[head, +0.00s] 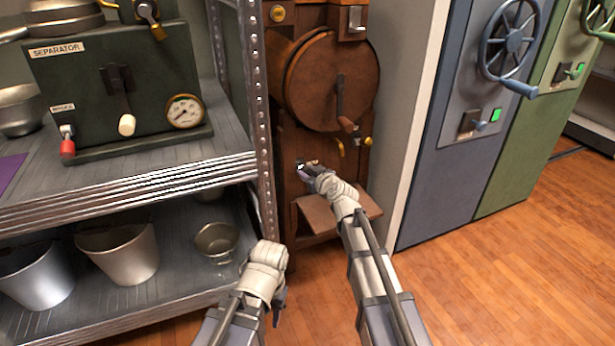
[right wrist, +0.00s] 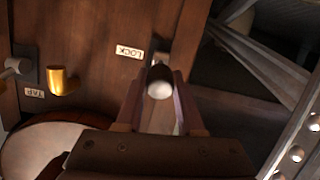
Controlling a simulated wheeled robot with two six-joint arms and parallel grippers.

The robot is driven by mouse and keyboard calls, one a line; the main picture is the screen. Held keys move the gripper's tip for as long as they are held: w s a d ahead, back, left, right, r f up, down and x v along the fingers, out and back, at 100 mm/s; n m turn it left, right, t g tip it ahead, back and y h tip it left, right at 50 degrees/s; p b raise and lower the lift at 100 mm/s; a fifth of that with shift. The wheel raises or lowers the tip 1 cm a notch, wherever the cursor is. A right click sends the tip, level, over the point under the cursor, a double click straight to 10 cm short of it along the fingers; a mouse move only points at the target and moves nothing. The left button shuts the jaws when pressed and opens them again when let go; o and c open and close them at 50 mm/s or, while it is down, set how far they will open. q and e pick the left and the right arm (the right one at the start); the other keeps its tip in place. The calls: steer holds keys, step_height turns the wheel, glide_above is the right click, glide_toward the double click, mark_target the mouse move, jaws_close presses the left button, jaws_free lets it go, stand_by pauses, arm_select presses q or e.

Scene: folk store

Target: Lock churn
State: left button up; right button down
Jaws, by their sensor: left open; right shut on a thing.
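The wooden churn (head: 325,80) stands right of the metal shelf, with a round drum and a crank handle (head: 341,100) on its front. My right gripper (head: 308,170) is at the lower front panel of the churn. In the right wrist view a lock lever with a pale rounded knob (right wrist: 160,84) sits between the fingers, beside an upside-down LOCK label (right wrist: 130,52). The right gripper is shut on this lever. My left gripper (head: 279,303) is open and empty, low in front of the shelf; its fingers are mostly hidden by the wrist.
A brass tap (right wrist: 63,80) sits near the lock, with a TAP label. The separator (head: 115,90) and metal buckets (head: 120,255) stand on the shelf (head: 130,185) at left. Blue (head: 425,160) and green cabinets with wheels stand at right. The wooden floor (head: 500,280) is clear.

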steer(key=shift+s+f+t+y+b, duration=0.15)
steer(key=shift+f+t+y+b, duration=0.5)
steer(key=shift+b, duration=1.9)
steer(key=shift+s+f+t+y+b, duration=0.15)
steer(key=shift+f+t+b, duration=0.5)
steer(key=shift+t+b, duration=1.35)
steer(key=shift+g+b, duration=0.45)
steer(key=shift+b, duration=0.1)
steer(key=c, duration=0.5)
jaws_free()
steer(key=shift+b+v, duration=0.4)
steer(key=shift+v, duration=3.5)
steer(key=shift+c, duration=0.2)
